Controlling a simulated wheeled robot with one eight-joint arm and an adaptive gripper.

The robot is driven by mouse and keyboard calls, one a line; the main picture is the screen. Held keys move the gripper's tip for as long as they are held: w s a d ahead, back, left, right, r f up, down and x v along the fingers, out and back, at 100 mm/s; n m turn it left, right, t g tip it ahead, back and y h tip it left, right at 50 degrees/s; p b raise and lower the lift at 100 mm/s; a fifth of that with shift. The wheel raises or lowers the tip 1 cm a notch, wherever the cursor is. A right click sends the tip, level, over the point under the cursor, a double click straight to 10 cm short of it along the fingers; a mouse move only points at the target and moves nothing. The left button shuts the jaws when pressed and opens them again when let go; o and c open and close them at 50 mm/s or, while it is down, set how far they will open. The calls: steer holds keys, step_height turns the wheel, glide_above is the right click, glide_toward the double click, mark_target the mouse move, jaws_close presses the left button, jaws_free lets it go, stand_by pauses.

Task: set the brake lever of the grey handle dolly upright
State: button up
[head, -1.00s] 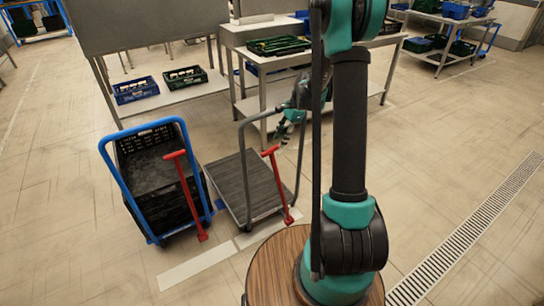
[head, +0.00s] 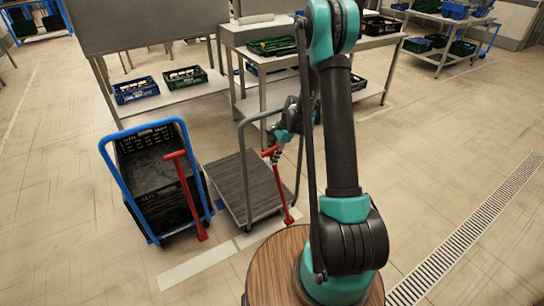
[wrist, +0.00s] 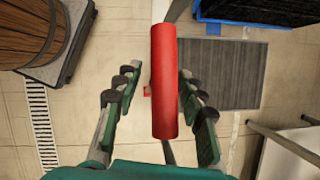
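The grey handle dolly (head: 235,190) stands in the middle of the head view, with a dark ribbed deck and a grey tube handle. Its red brake lever (head: 283,194) leans to the upper left from a foot near the dolly's front right corner. My gripper (head: 272,150) is at the lever's top grip, hiding part of it. In the wrist view the lever's red grip (wrist: 164,85) lies between the two fingers of my gripper (wrist: 158,88), with a gap on each side. The fingers are open. The dolly's deck (wrist: 225,75) shows beyond the grip.
A blue handle dolly (head: 110,165) with black crates (head: 135,190) and its own red lever (head: 186,195) stands close on the left. A steel table (head: 240,40) with crates is behind. Floor at the right is clear, with a drain grate (head: 460,230).

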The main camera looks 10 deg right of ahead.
jaws_close()
steer(key=w+d+r+y, duration=0.1)
steer(key=w+d, duration=0.2)
steer(key=d, duration=0.3)
stand_by(0.3)
steer(key=shift+o, duration=1)
jaws_free()
steer(key=v, duration=1.2)
steer(key=shift+w+d, duration=0.1)
steer(key=shift+w, duration=0.05)
